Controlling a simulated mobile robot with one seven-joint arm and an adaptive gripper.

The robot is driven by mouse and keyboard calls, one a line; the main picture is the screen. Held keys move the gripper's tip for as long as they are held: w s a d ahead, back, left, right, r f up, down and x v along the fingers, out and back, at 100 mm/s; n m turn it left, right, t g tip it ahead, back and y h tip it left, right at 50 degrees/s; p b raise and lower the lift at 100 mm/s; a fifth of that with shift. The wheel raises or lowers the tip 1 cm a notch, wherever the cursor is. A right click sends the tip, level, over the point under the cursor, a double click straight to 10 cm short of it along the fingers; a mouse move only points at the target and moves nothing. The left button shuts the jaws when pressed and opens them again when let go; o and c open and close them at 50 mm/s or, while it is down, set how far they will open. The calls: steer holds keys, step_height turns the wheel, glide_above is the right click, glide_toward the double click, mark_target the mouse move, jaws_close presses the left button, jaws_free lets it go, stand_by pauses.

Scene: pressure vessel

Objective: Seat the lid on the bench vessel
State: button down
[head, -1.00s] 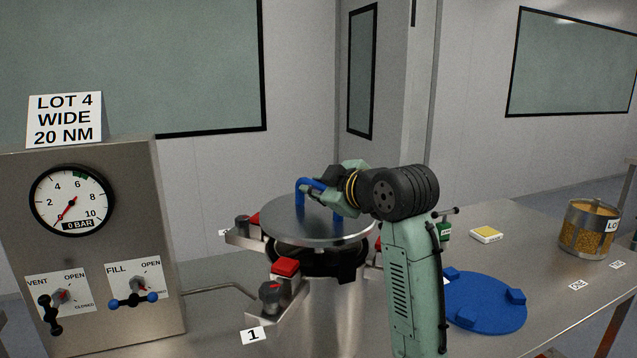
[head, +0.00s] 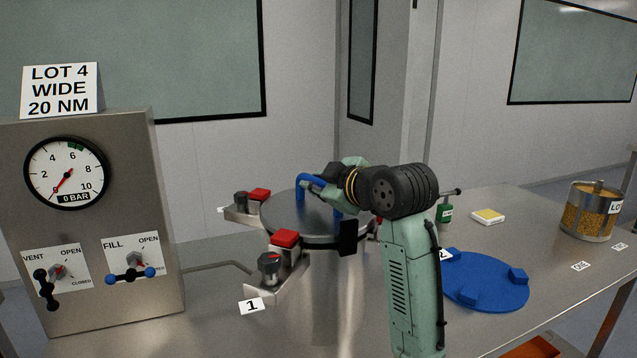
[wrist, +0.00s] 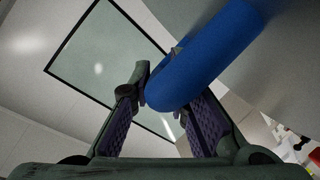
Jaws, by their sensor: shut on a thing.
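The round metal lid (head: 285,217) with a blue arched handle (head: 301,186) lies level over the mouth of the steel bench vessel (head: 330,290). In the head view no gap shows between the lid and the dark rim below it, though my arm hides the right side. My gripper (head: 312,184) is at the handle, partly hidden by my wrist. In the wrist view the blue handle (wrist: 205,55) passes between the two purple-padded fingers, and my gripper (wrist: 160,105) is shut on it.
Clamps with red blocks (head: 286,239) and dark knobs stand around the vessel. A gauge panel (head: 100,220) stands left. A blue disc with lugs (head: 490,285), a yellow pad (head: 488,216) and a basket of yellow grains (head: 592,212) are on the bench to the right.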

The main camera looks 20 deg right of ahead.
steer(key=shift+r, duration=0.2)
steer(key=c, duration=1.6)
jaws_free()
steer(key=shift+s, duration=0.15)
steer(key=shift+o, duration=0.8)
steer(key=shift+f, duration=0.45)
steer(key=v, duration=1.2)
steer(key=shift+r, duration=0.25)
